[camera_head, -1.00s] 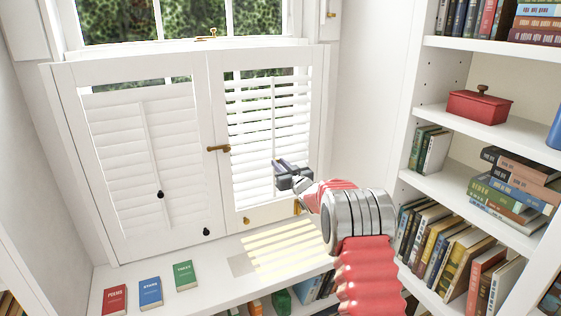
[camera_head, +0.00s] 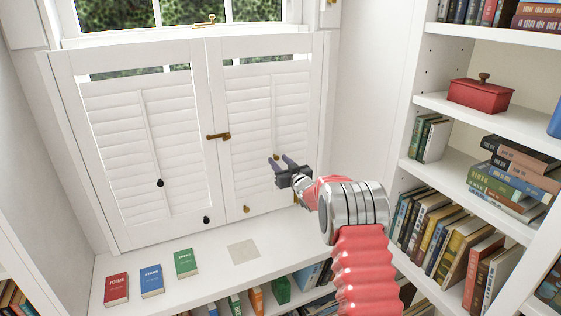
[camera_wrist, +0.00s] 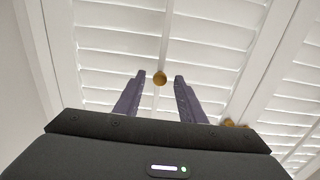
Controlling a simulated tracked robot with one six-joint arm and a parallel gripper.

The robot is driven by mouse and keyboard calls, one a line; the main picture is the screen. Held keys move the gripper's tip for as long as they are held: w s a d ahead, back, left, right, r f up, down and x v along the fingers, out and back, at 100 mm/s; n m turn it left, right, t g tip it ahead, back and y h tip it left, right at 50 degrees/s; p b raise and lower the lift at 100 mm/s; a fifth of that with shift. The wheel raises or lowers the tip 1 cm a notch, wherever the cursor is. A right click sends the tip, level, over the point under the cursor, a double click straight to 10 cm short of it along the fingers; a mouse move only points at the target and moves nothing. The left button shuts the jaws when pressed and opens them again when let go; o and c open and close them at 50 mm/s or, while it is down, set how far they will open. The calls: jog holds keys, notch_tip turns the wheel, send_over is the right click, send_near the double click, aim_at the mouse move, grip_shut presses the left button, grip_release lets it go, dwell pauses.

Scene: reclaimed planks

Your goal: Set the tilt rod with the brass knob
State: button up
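The tilt rod (camera_head: 275,115) runs down the middle of the right shutter panel, with a brass knob (camera_head: 276,157) at its lower end. The slats (camera_head: 248,120) of this panel lie closed. My gripper (camera_head: 278,160) is open in front of the knob. In the wrist view, the brass knob (camera_wrist: 159,78) shows between the two fingertips of my gripper (camera_wrist: 160,76), with a gap on each side. How far the knob lies beyond the tips is hard to tell.
The left panel has its own rod with a black knob (camera_head: 160,183). A brass latch (camera_head: 219,137) sits between the panels. Red, blue and green books (camera_head: 152,281) lie on the sill by a pale square (camera_head: 243,252). A bookshelf (camera_head: 440,108) stands on the right.

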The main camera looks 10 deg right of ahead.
jog(key=v, duration=1.4)
dwell(0.4)
